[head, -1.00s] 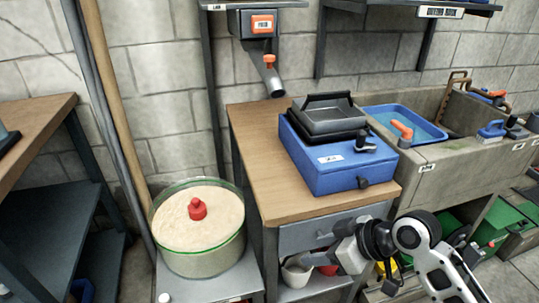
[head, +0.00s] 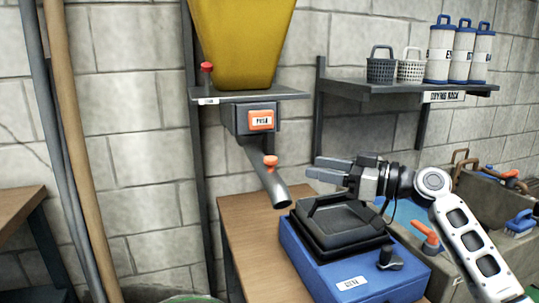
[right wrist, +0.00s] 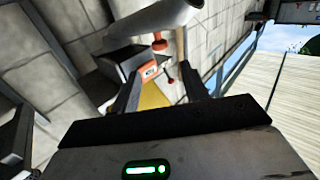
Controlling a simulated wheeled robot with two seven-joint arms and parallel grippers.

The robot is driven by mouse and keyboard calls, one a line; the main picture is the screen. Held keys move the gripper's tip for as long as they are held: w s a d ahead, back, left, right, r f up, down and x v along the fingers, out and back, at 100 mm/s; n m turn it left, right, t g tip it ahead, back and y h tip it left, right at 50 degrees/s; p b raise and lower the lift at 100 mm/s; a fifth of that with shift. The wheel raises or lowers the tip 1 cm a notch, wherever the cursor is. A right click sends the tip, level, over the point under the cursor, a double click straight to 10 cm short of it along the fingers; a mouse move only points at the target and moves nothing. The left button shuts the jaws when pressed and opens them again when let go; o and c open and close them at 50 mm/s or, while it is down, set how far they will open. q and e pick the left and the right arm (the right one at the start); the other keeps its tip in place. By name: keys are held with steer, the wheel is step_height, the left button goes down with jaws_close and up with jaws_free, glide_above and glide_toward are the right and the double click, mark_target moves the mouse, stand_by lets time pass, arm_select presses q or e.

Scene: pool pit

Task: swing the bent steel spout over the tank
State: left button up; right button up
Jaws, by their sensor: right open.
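The bent steel spout (head: 266,180) hangs below a dark box with an orange push plate (head: 261,120) in the head view. It slants down to the right, its mouth above the wooden bench by the blue machine. An orange knob (head: 270,161) sits on it. My right gripper (head: 317,169) is open and empty, right of the spout and apart from it, fingers pointing left. In the right wrist view the spout (right wrist: 165,17) crosses above the fingertips (right wrist: 160,78). Only a sliver of the tank's green rim (head: 190,298) shows at the bottom edge. My left gripper is out of view.
A yellow hopper (head: 240,45) stands on the shelf above the spout. The blue machine (head: 345,280) with its black lid is below my right gripper. A drying rack shelf (head: 400,90) is up right. Poles (head: 68,150) lean at the left.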

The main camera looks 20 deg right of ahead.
mark_target(270, 158)
steer(key=p+x, duration=0.2)
steer(key=x, duration=1)
steer(key=shift+f, duration=0.1)
steer(key=shift+c, duration=0.4)
jaws_close()
